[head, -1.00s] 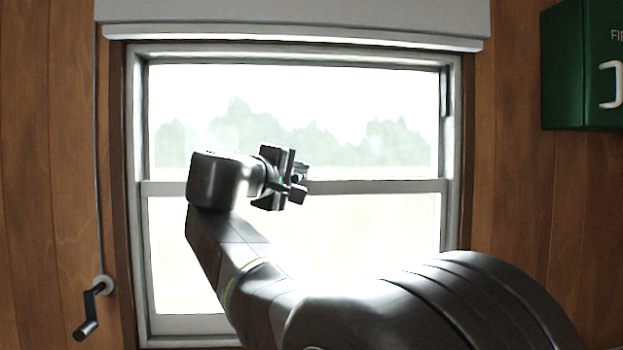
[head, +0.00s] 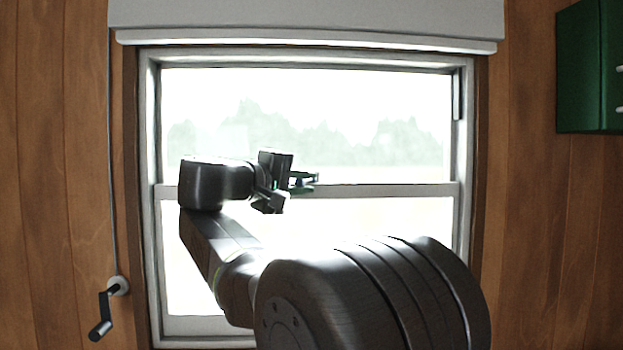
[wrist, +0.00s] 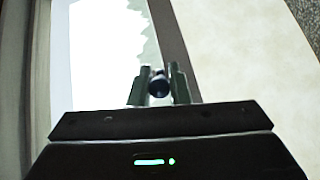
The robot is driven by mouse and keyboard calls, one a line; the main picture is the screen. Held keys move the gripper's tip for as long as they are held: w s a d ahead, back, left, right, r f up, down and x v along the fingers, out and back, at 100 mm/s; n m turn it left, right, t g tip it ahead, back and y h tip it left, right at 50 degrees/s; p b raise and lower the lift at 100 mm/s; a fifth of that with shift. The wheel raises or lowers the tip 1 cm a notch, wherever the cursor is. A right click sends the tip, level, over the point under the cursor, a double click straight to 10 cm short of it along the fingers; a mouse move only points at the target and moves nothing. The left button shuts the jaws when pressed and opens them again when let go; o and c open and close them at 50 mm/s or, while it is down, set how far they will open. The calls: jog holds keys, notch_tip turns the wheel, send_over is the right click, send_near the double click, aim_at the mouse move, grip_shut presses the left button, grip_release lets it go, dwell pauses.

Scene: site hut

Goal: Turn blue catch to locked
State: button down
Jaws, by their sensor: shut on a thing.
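The sash window's middle rail (head: 400,190) runs across the window at mid height. My gripper (head: 303,182) is at this rail, a little left of the picture's middle in the head view. In the wrist view its two fingers are closed on the dark blue knob of the catch (wrist: 158,85), one finger on each side. The rest of the catch is hidden behind the fingers and the gripper body. I cannot read from these frames which position the catch is in.
A white blind box (head: 310,20) spans the window top. A crank handle (head: 103,315) hangs on the wall at the lower left. A green cabinet (head: 585,70) is on the right wall. My arm hides part of the lower pane.

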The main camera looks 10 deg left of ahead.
jog(key=shift+a+m+h, duration=0.1)
jog(key=shift+m+h, duration=0.2)
jog(key=c, duration=1.4)
grip_release()
jog(key=v, duration=1.3)
jog(key=shift+s+a+r, duration=0.2)
jog(key=shift+s+a, duration=0.05)
jog(key=shift+s, duration=0.05)
jog(key=shift+c, duration=0.4)
